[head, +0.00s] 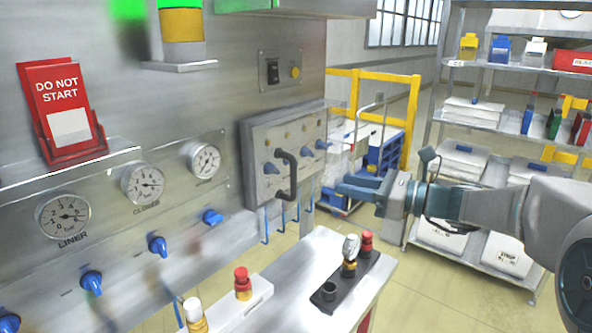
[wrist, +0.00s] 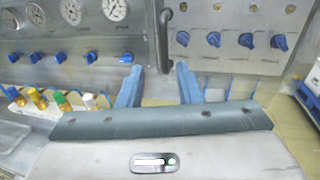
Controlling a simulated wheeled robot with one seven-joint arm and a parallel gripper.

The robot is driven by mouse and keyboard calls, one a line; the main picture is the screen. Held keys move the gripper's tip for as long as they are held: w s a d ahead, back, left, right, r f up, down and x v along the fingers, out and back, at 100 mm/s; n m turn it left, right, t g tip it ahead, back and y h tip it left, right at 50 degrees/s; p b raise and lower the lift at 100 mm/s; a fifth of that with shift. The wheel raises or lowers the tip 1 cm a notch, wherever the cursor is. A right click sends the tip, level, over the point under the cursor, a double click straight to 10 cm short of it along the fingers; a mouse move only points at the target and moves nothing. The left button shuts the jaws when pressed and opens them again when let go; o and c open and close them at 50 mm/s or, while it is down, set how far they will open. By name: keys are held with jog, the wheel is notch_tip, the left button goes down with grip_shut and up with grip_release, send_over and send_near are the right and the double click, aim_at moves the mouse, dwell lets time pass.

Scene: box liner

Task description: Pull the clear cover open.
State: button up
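The clear cover (head: 262,140) is over a grey wall box, with several blue knobs showing in it. A dark upright bar handle (head: 287,176) stands out from its front. In the wrist view the handle (wrist: 164,42) is at the left edge of the cover (wrist: 235,62). My gripper (head: 343,188) is to the right of the handle in the head view, with a gap between them. In the wrist view my gripper (wrist: 160,75) has its two blue fingers spread, and the handle lies ahead between them. Nothing is held.
Gauges (head: 143,184) and blue knobs (head: 157,246) line the wall panel at left. Below are a pedestal (head: 335,250) with a black control block (head: 345,282) and a white block with buttons (head: 235,303). A shelf rack (head: 470,120) and yellow frame (head: 411,122) stand behind.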

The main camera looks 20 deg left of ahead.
aim_at(294, 166)
jog(key=w+a, duration=0.1)
jog(key=a, duration=0.3)
jog(key=w+a+p, duration=0.1)
jog(key=a, duration=0.4)
jog(key=w+a+p, duration=0.1)
jog(key=a, duration=0.3)
jog(key=shift+w+a+r, duration=0.1)
jog(key=shift+a+r, duration=0.1)
jog(key=shift+a, duration=0.05)
grip_shut()
